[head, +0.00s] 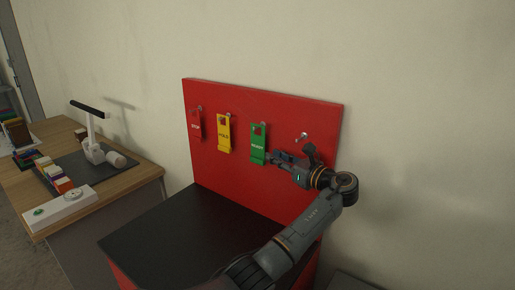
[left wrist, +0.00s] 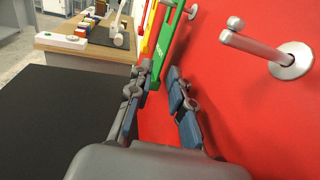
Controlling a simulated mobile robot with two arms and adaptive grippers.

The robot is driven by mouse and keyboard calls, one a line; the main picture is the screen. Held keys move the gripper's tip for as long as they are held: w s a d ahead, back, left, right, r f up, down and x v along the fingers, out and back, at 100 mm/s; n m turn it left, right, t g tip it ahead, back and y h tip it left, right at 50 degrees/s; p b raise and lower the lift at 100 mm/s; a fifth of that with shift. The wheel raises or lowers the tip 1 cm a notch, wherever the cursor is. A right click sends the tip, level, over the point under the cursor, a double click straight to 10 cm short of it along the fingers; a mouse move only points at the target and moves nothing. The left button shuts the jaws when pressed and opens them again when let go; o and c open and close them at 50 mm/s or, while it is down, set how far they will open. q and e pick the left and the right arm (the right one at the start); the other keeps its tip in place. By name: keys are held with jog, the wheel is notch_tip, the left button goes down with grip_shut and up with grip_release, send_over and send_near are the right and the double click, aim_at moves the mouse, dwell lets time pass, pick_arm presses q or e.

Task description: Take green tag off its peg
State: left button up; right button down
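The green tag (head: 257,142) hangs on its peg on the upright red board, the rightmost of three tags. It also shows in the left wrist view (left wrist: 163,45), its lower end reaching down between my fingertips. My left gripper (head: 287,157) is at the right of the tag's lower part, in front of the board. In the left wrist view its fingers (left wrist: 160,77) are spread apart, with the tag's lower end near the left finger. I cannot tell whether they touch. My right gripper is in neither view.
A yellow tag (head: 224,133) and a red tag (head: 195,124) hang further left on the red board (head: 290,112). An empty peg (head: 304,136) sticks out right of the green tag. A black surface (head: 165,238) below is clear. A wooden desk (head: 148,171) with items stands left.

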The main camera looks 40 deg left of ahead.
aim_at(262, 150)
pick_arm(q)
jog(key=shift+w+a, duration=0.15)
jog(key=shift+a, duration=0.3)
jog(key=shift+a+r+p, duration=0.1)
jog(key=shift+a+p, duration=0.2)
jog(key=shift+p, duration=0.1)
jog(key=a+p, duration=0.2)
jog(key=a, duration=0.2)
jog(key=shift+w+a, duration=0.1)
jog(key=shift+a, duration=0.1)
jog(key=shift+f, duration=0.2)
grip_shut()
